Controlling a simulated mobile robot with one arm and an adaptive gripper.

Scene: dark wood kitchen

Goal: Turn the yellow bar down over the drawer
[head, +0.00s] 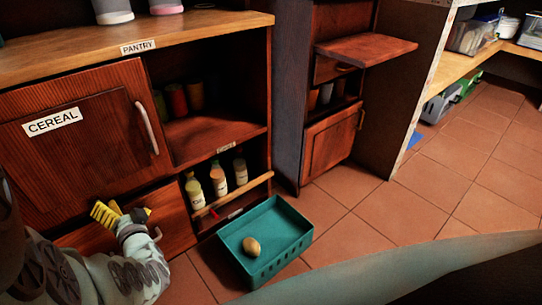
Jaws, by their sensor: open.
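A pale yellowish bar (233,194) runs across the front of the low bottle shelf, slanting up to the right. No other yellow bar shows apart from my fingers, so I cannot tell for certain that it is the one named. A red-brown wooden drawer front (172,220) is left of the bar, under the cereal door. My gripper (123,210) has yellow ribbed fingers, spread open and empty. It is in front of the drawer front, left of the bar and apart from it. My arm hides the drawer front's lower left.
Several bottles (218,178) stand behind the bar. A teal bin (292,244) with a round tan item (251,245) sits low in front of the shelf. The cereal door (75,145) has a pale handle (147,128). Tiled floor (365,220) is clear to the right.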

